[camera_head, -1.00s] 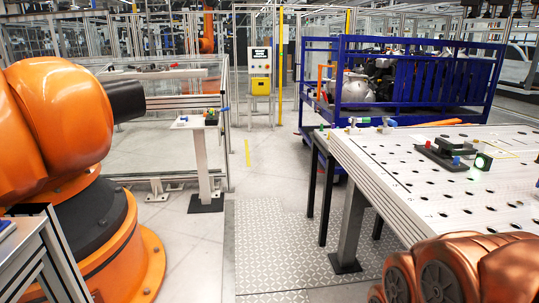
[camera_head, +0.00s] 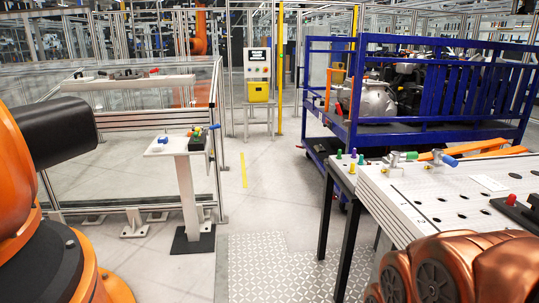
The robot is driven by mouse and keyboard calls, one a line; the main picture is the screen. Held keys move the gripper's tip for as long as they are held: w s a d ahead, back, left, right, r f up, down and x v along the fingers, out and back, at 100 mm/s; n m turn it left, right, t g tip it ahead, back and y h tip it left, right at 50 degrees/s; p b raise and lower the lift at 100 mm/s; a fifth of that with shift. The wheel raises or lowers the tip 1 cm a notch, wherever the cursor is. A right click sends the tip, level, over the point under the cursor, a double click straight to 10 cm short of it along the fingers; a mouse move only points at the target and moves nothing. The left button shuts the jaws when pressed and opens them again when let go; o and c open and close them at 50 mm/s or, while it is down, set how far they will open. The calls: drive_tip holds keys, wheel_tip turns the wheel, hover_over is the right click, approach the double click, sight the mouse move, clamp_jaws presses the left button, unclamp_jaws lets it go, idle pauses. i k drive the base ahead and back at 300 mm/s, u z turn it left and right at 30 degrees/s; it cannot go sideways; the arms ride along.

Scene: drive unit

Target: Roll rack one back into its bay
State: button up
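A blue-framed rack (camera_head: 420,90) stands at the right, behind the perforated table, with metal machine parts (camera_head: 375,98) on its deck. I cannot read a number on it, so I cannot tell whether it is rack one. Its lower part is partly hidden by the tables, and a dark wheel or base shows beneath it. No bay marking is clear to me. My copper-coloured arm parts (camera_head: 455,270) fill the lower right corner. My gripper's fingertips do not show.
A perforated white table (camera_head: 465,195) is close on the right. An orange robot arm (camera_head: 85,285) is close on the left. A small pedestal (camera_head: 188,190) stands before the glass fence. A control panel (camera_head: 257,65) is at the back. The floor aisle (camera_head: 262,205) between is clear.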

sight(420, 102)
drive_tip(key=i, duration=3.5)
drive_tip(key=u, duration=0.25)
drive_tip(key=i, duration=4.55)
